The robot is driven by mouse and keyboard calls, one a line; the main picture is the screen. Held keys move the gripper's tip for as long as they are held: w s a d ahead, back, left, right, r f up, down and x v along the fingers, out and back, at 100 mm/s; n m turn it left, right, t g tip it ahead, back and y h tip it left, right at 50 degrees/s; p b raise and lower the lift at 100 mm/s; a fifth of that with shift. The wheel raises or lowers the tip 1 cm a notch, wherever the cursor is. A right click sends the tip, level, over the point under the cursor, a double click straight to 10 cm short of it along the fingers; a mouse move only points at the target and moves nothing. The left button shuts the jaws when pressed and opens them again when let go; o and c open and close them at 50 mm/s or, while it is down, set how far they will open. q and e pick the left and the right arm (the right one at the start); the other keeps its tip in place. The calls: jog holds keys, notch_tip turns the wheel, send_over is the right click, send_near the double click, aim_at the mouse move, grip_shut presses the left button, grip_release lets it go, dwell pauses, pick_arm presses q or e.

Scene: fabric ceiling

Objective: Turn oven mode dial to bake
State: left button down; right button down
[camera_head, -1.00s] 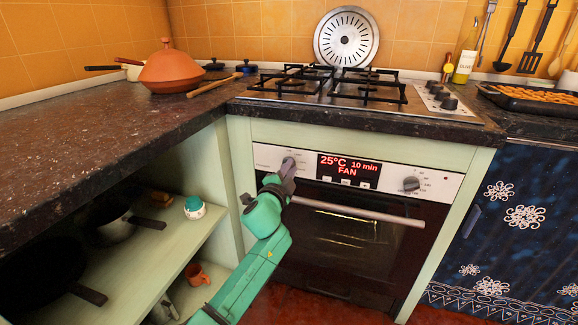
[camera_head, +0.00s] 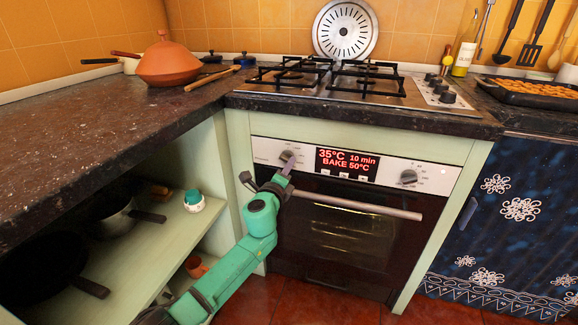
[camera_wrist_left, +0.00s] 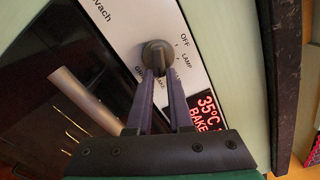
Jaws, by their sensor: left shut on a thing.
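The oven mode dial (camera_head: 286,156) is the left knob on the oven's white control panel. In the left wrist view the dial (camera_wrist_left: 158,50) is a dark round knob with OFF and LAMP printed beside it. My left gripper (camera_head: 289,168) reaches it from below, and its two dark fingers are shut on the dial. The fingers hide part of the printed labels. The display (camera_head: 346,164) reads 35°C, 10 min and BAKE 50°C in red. My right gripper is not in view.
A second knob (camera_head: 408,177) sits right of the display. The oven door handle (camera_head: 357,206) runs below the panel, close to my left gripper. A gas hob (camera_head: 340,85) is above. Open shelves (camera_head: 150,255) with pots lie left of the oven.

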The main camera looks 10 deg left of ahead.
pick_arm(q)
jog(key=shift+f+m, duration=0.1)
jog(key=shift+m, duration=0.4)
jog(key=c, duration=0.8)
grip_release()
